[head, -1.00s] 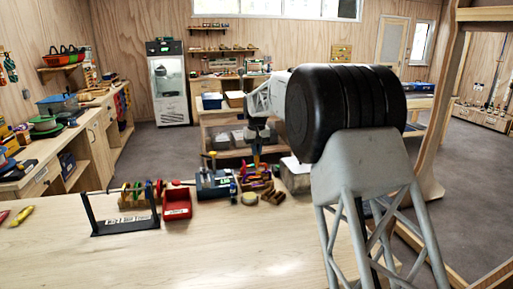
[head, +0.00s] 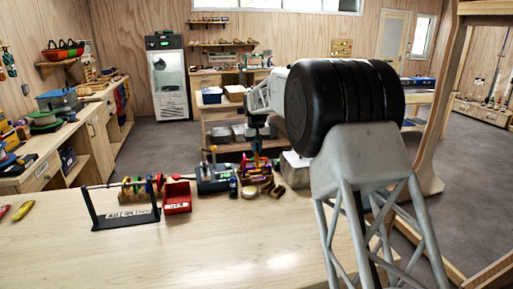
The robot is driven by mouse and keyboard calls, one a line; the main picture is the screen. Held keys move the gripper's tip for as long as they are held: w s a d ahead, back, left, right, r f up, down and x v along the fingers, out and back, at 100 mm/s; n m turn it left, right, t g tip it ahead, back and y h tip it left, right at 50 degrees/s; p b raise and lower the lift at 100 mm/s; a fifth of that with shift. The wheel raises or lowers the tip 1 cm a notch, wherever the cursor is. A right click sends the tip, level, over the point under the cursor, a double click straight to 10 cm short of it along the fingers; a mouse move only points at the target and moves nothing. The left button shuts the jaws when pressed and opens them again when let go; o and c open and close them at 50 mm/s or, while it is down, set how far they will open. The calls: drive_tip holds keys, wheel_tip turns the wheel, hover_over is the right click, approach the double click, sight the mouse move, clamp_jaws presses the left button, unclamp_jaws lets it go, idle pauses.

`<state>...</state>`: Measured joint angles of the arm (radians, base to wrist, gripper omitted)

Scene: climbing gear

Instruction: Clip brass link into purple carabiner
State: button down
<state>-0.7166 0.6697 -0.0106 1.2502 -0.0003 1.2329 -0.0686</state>
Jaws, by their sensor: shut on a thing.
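My gripper (head: 257,160) is at the far side of the workbench, small in the head view, pointing down over a cluster of small gear. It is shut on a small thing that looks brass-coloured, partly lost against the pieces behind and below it. Several brass-coloured pieces (head: 277,190) lie just below and right of the fingers. A small purple-blue shape (head: 233,187), perhaps the purple carabiner, shows left of the gripper beside a blue-grey vise-like holder (head: 212,179). I cannot tell whether link and carabiner touch.
A light box (head: 296,170) is close right of the gripper. The front of the wooden bench (head: 220,255) is clear.

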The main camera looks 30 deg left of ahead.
drive_tip(key=shift+f, duration=1.6)
idle(2.0)
drive_tip(key=shift+s+a+f, duration=0.15)
drive_tip(key=shift+s+a, duration=1.2)
drive_tip(key=shift+a, duration=0.05)
idle(3.0)
